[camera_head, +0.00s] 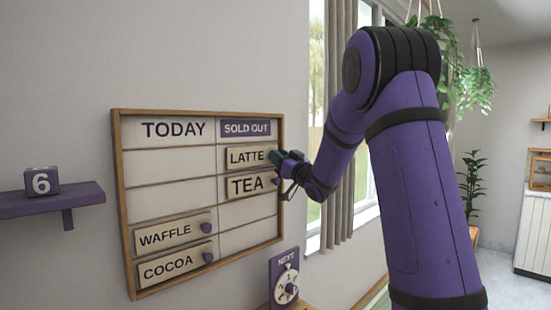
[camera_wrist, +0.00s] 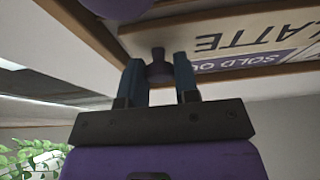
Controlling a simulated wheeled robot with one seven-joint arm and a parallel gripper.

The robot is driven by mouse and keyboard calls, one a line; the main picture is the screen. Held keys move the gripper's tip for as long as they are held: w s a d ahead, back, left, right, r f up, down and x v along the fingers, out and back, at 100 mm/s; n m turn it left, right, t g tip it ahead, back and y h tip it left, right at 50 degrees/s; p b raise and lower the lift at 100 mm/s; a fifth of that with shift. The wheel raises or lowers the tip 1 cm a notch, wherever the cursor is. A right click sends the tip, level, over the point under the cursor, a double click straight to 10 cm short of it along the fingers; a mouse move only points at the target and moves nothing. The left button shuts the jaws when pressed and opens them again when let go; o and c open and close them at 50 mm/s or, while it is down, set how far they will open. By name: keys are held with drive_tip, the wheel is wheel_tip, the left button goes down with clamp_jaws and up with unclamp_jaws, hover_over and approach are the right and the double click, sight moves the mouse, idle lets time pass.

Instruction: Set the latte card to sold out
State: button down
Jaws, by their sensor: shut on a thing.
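The latte card (camera_head: 246,157) is in the sold out column of the board, in the row right under the purple sold out header (camera_head: 246,128). My gripper (camera_head: 275,158) is at the card's right end. In the wrist view the two fingers (camera_wrist: 159,75) are shut on the card's purple knob (camera_wrist: 158,55). The latte card (camera_wrist: 235,38) shows upside down there, with the sold out header (camera_wrist: 270,62) beside it. The card looks level and within its row; whether it sits fully against the board cannot be told.
The tea card (camera_head: 246,185) is in the same column, just under the latte card. Waffle (camera_head: 165,234) and cocoa (camera_head: 168,266) cards are low in the today column. A shelf with a number cube (camera_head: 41,181) is left; a dial sign (camera_head: 285,282) stands below right.

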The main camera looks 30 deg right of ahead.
drive_tip(key=shift+d+r, duration=0.1)
drive_tip(key=shift+d, duration=0.15)
drive_tip(key=c, duration=0.9)
unclamp_jaws()
drive_tip(key=shift+d, duration=0.15)
drive_tip(key=shift+o, duration=0.2)
drive_tip(key=v, duration=1)
drive_tip(key=shift+s+f, duration=0.25)
drive_tip(key=shift+s, duration=0.1)
